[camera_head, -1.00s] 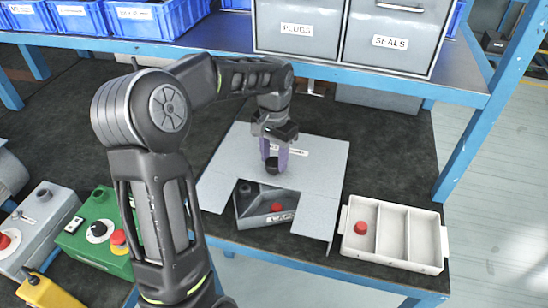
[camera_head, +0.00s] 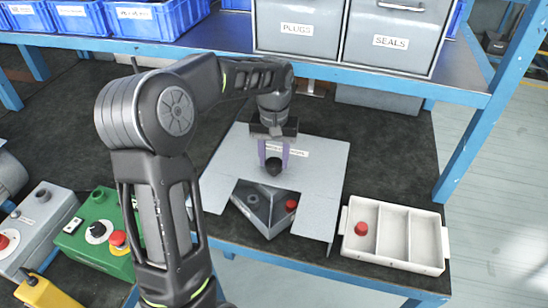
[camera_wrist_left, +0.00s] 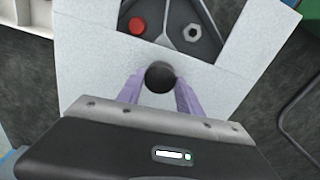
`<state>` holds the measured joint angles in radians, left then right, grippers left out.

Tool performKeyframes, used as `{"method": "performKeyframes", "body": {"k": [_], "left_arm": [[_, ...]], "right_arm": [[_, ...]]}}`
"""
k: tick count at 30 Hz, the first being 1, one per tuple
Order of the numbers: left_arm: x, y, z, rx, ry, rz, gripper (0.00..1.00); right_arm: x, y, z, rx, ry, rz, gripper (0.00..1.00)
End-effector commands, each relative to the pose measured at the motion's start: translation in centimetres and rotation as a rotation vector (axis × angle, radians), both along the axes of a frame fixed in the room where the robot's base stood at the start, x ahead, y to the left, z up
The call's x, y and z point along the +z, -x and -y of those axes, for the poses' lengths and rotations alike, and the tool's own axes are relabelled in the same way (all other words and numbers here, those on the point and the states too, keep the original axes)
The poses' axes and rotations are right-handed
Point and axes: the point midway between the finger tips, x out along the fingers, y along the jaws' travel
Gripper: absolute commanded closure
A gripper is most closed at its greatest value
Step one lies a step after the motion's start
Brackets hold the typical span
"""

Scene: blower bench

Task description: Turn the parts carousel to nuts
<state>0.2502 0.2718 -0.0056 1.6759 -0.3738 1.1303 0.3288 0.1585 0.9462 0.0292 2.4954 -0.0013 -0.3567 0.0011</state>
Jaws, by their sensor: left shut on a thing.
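The parts carousel sits under a light grey cover plate (camera_head: 315,190) on the bench, with a cut-out at its front. Two carousel compartments (camera_head: 268,222) show in the cut-out, with a divider between them near its middle. A grey hex nut (camera_head: 252,199) is in the left one, and a red cap (camera_head: 291,205) is at the right. In the left wrist view the nut (camera_wrist_left: 193,33) is right of the divider and the cap (camera_wrist_left: 137,25) left. My left gripper (camera_head: 272,160) is shut on the black round knob (camera_wrist_left: 160,77) behind the cut-out. My right gripper is out of view.
A white divided tray (camera_head: 393,236) with a red cap (camera_head: 361,229) in it stands right of the carousel. Green (camera_head: 98,238) and grey (camera_head: 38,229) control boxes stand at left. A shelf with blue bins and grey drawers (camera_head: 390,40) overhangs the back.

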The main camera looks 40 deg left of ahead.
Motion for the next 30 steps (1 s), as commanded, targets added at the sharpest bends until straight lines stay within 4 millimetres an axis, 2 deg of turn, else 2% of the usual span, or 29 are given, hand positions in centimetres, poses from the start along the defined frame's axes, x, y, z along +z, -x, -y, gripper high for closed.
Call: {"method": "performKeyframes", "body": {"k": [30], "left_arm": [[0.08,-0.05,-0.04,0.493,-0.001,0.002,1.0]], "right_arm": [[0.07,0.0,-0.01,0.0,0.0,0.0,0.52]]}}
